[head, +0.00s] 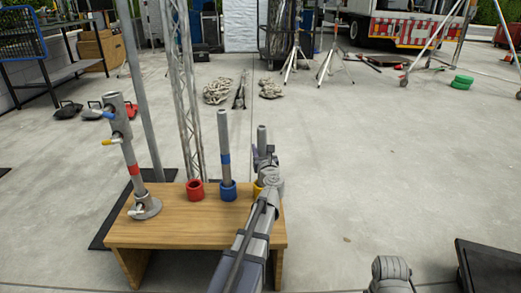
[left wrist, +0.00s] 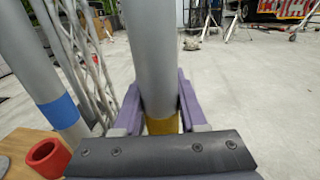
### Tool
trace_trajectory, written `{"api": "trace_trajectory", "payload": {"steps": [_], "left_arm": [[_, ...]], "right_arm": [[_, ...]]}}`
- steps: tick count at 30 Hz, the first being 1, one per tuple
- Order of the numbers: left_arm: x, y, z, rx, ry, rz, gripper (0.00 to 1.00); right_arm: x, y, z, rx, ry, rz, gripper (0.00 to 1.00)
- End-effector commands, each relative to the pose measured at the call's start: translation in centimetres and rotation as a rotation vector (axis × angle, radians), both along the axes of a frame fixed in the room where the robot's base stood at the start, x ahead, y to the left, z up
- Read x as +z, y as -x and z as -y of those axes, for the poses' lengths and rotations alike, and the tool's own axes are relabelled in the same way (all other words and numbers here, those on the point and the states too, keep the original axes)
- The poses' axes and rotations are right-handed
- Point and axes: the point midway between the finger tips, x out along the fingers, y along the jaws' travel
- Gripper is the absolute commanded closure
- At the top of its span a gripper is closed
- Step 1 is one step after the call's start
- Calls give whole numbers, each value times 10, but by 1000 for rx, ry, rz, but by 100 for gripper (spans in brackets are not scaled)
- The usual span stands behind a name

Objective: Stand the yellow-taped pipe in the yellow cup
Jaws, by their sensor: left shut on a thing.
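My left gripper (head: 265,160) is shut on the grey yellow-taped pipe (head: 262,134), which is upright at the right end of the wooden bench. In the left wrist view the pipe (left wrist: 153,60) stands between the purple fingers (left wrist: 157,108), with its yellow band (left wrist: 162,126) just below them. The yellow cup (head: 257,188) is directly below the gripper in the head view, mostly hidden by my arm. The pipe's lower end is hidden, so I cannot tell whether it is inside the cup or touching its bottom.
A blue-taped pipe (head: 224,135) stands in the blue cup (head: 228,191), close left of the held pipe. The red cup (head: 195,190) looks empty. A red-taped pipe (head: 132,160) leans in a metal stand at the left of the bench (head: 165,232). Floor right is mostly clear.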

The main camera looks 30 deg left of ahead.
Motion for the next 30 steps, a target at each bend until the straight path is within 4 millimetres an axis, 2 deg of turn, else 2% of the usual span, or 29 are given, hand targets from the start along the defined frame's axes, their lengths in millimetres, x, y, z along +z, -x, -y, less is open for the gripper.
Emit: {"api": "trace_trajectory", "payload": {"steps": [17, 18, 26, 30], "left_arm": [[-4, 0, 0, 0, 0, 0, 100], [-4, 0, 0, 0, 0, 0, 55], [-4, 0, 0, 0, 0, 0, 26], [-4, 0, 0, 0, 0, 0, 24]], "right_arm": [[-4, 0, 0, 0, 0, 0, 50], [-4, 0, 0, 0, 0, 0, 50], [-4, 0, 0, 0, 0, 0, 50], [-4, 0, 0, 0, 0, 0, 50]]}}
